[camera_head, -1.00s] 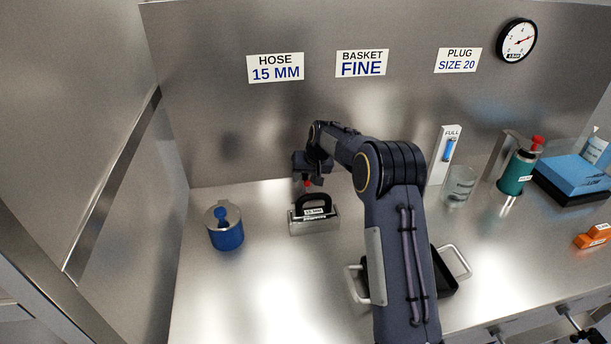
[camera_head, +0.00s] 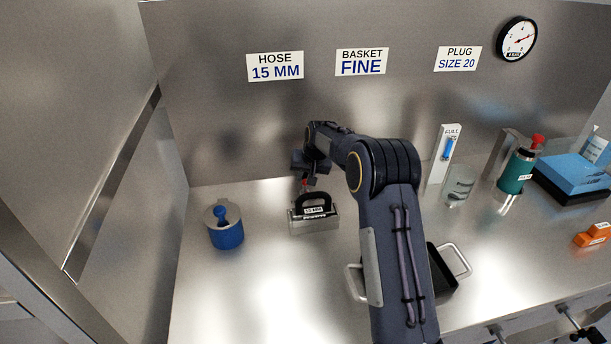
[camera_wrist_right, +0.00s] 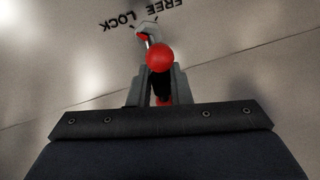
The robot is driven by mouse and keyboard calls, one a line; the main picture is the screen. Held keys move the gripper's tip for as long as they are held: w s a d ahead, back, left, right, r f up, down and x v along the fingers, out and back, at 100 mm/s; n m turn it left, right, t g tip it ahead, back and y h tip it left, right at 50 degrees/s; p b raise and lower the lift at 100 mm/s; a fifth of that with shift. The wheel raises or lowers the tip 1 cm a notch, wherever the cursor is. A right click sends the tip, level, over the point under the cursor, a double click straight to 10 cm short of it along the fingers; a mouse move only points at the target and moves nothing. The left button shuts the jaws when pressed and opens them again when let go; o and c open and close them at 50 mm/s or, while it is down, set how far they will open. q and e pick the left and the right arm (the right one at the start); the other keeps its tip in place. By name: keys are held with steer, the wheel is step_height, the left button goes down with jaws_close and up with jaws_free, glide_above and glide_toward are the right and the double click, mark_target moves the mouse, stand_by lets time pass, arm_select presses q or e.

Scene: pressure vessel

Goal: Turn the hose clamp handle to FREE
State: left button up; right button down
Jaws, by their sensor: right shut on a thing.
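The hose clamp handle has a red ball knob (camera_wrist_right: 159,57) and stands behind the block marked 15 MM in the head view. My right gripper (camera_wrist_right: 161,86) is shut on the handle, its fingers on either side of the dark shaft just below the knob. In the head view my right gripper (camera_head: 305,180) hangs over a small red part at the rear of the block. Upside-down FREE and LOCK lettering (camera_wrist_right: 145,15) lies on the metal surface beyond the knob. The handle's exact angle against these words is unclear. My left gripper is out of view.
The steel block with a black arch (camera_head: 315,225) stands just in front of my right gripper. A blue lidded pot (camera_head: 227,235) is to its left. A black tray with metal handles (camera_head: 461,260) is partly hidden by my arm. The back wall is close behind.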

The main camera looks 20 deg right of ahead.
steer(key=m+h, duration=0.1)
steer(key=m, duration=0.3)
steer(key=shift+a+h, duration=0.15)
steer(key=shift+h, duration=0.25)
steer(key=m+h, duration=0.1)
steer(key=m, duration=0.1)
steer(key=m+g, duration=0.1)
steer(key=m, duration=0.2)
steer(key=shift+h, duration=0.4)
steer(key=m+g+p, duration=0.1)
steer(key=m, duration=0.2)
steer(key=shift+m+h, duration=0.3)
steer(key=shift+h, duration=0.1)
steer(key=shift+s+m+g+h+p, duration=0.1)
steer(key=shift+m+g+h+p, duration=0.2)
steer(key=shift+m+g+p, duration=1.1)
steer(key=shift+m+t+b, duration=0.3)
steer(key=shift+m+b, duration=0.25)
steer(key=shift+m, duration=0.15)
steer(key=c, duration=1.3)
jaws_free()
steer(key=shift+c, duration=0.2)
